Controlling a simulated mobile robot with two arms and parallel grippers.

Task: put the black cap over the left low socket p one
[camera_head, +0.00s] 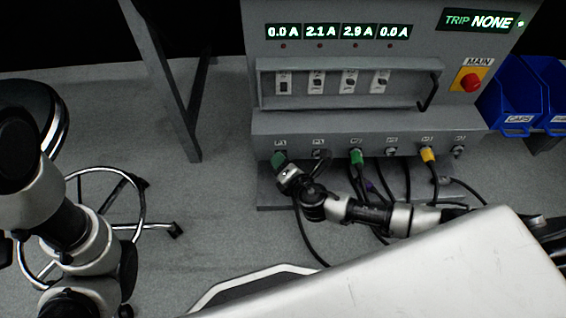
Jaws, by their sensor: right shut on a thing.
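My right gripper (285,170) reaches in from the right to the leftmost socket of the low row on the grey panel. It is shut on a green plug (279,158) at that socket, and a black cable hangs down below the gripper. The gripper hides part of the plug, and I cannot tell how far it sits in the socket. The small label above this socket (280,142) is too blurred to read surely. I cannot make out a loose black cap. Of my left arm, only links show at the left; its gripper is not in view.
Another green plug (356,157) and a yellow plug (428,154) sit in the row, with cables hanging below. Blue bins (510,105) stand at the right, one labelled CAPS. A red MAIN button (470,82) is on the panel. A wheeled stool (140,225) stands at the left.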

